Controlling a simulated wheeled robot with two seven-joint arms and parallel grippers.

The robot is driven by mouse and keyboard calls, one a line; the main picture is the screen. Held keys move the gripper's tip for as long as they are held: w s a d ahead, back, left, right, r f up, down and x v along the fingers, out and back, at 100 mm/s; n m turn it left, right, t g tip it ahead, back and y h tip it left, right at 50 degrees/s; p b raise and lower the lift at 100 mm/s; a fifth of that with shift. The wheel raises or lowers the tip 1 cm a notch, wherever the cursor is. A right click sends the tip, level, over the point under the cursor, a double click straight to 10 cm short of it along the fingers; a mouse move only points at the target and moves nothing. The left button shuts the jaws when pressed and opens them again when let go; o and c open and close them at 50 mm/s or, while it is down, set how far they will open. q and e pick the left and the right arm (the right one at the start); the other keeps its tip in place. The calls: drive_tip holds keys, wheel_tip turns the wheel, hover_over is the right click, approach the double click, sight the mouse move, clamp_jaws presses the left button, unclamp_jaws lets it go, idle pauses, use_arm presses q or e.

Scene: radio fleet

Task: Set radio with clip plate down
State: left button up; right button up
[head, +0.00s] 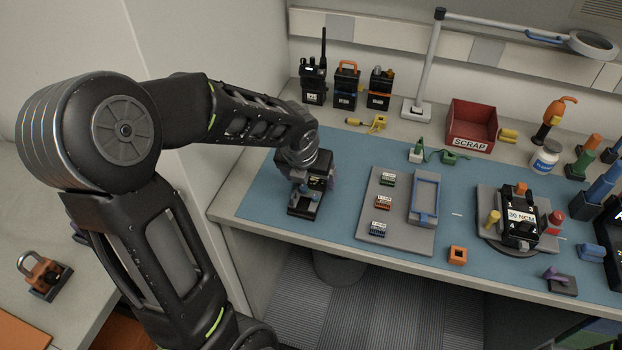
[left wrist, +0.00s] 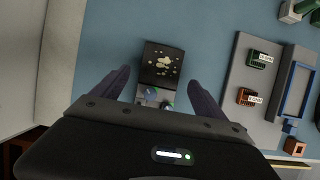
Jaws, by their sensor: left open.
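A black radio (left wrist: 161,62) lies on the blue mat (head: 350,170) at its left end, with a pale speckled patch on its dark upper face. In the head view the radio (head: 303,207) is partly hidden by my left gripper (head: 308,186). My left gripper is open. In the left wrist view its two fingers (left wrist: 158,82) stand apart on either side of the radio's near end, with visible gaps. I cannot make out which part is the clip plate, or whether the fingers are level with the radio. My right gripper is not in view.
A grey board with several small connectors (head: 383,203) and a blue frame (head: 425,198) lies right of the radio. Several radios (head: 346,85) stand at the back. A red scrap bin (head: 471,124), a lamp (head: 418,108) and a labelled fixture (head: 521,218) are farther right.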

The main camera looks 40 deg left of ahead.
sight(305, 202)
use_arm(q)
drive_tip(key=v, duration=0.9)
drive_tip(key=shift+p, duration=0.35)
drive_tip(key=shift+s+r, duration=0.1)
